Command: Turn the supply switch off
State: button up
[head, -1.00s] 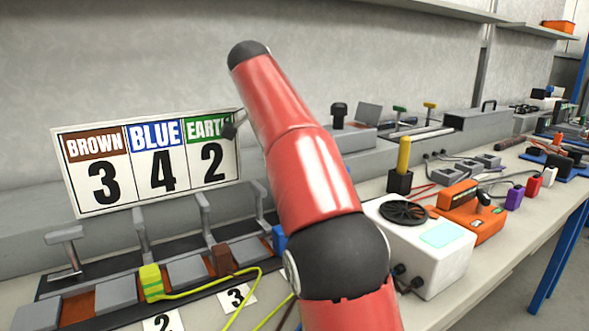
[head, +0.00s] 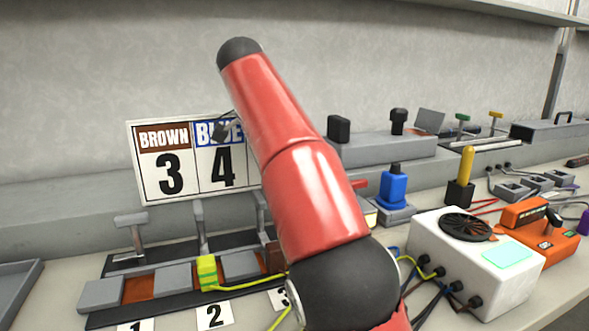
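No part in the head view is clearly marked as the supply switch. A long grey box (head: 385,150) against the wall carries two upright black knobs, one on the left (head: 338,128) and one on the right (head: 398,120); I cannot tell if either is the switch. My red arm crosses the middle of the view and hides part of the bench. A small dark piece of my gripper (head: 221,130) shows beside the arm, in front of the sign. The rest of it is hidden, so its fingers cannot be judged.
The sign (head: 170,195) reads brown 3, blue 4. Below it are terminals with lever clamps and a yellow-green plug (head: 207,272). A blue plug (head: 393,187), a white fan box (head: 470,262) and an orange device (head: 540,235) stand at right. Cables lie around the box.

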aim_at(358, 184)
jog(key=k, duration=1)
